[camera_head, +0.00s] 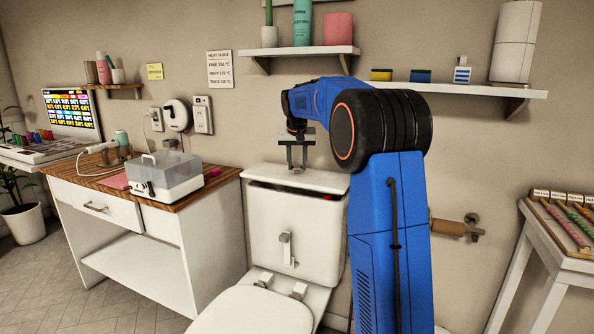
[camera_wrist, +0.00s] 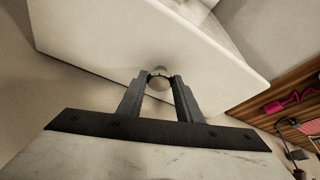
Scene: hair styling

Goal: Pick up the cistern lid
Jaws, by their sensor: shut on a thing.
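The white cistern lid (camera_head: 265,175) is over the white cistern (camera_head: 318,240) of the toilet in the head view. My gripper (camera_head: 297,167) points down at the middle of the lid. In the wrist view my gripper (camera_wrist: 160,76) has its two fingers on either side of a round pale knob (camera_wrist: 159,83), shut on it. The lid (camera_wrist: 110,40) fills the upper part of that view.
A wooden-topped dresser (camera_head: 215,180) with a clear-lidded box (camera_head: 165,175) stands to the left. Wall shelves (camera_head: 460,88) hang above and behind the arm. The toilet seat (camera_head: 255,312) is in front.

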